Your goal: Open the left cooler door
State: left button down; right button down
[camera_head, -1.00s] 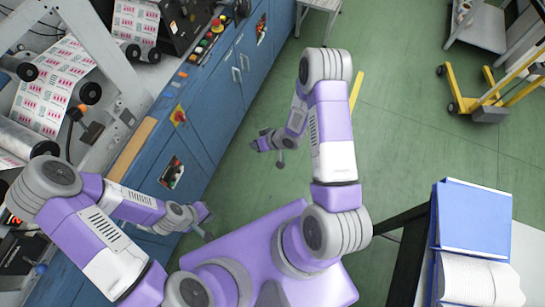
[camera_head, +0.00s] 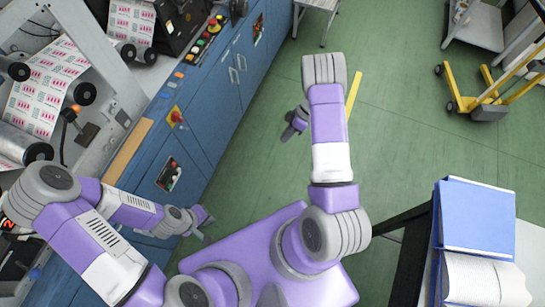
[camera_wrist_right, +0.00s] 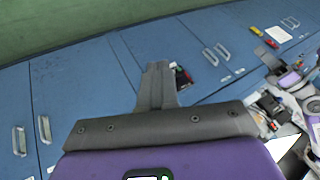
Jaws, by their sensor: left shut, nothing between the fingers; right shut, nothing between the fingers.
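The blue cabinet front (camera_head: 215,110) runs diagonally in the head view, with its doors closed. A pair of metal door handles (camera_head: 237,70) shows there. In the right wrist view one handle pair (camera_wrist_right: 32,137) is at the left and another (camera_wrist_right: 217,54) is right of centre. I cannot tell which door is the left cooler door. My right gripper (camera_head: 290,132) is over the green floor, apart from the cabinet and partly hidden by my arm. In the wrist view its fingers (camera_wrist_right: 157,80) are together and empty. My left gripper (camera_head: 208,225) is shut and empty beside the cabinet's near part.
A machine with printed web (camera_head: 50,85) and rollers stands on the cabinet at the left. A red knob on a yellow plate (camera_head: 177,116) sits on the cabinet front. Blue binders (camera_head: 475,225) lie at the lower right. Green floor (camera_head: 400,130) is open between; a yellow trolley (camera_head: 480,105) stands beyond.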

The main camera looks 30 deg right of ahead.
jog(key=s+a+f, duration=0.3)
jog(key=a+f, duration=0.3)
jog(key=a, duration=0.1)
jog(key=shift+a, duration=0.3)
jog(key=shift+s+f, duration=0.1)
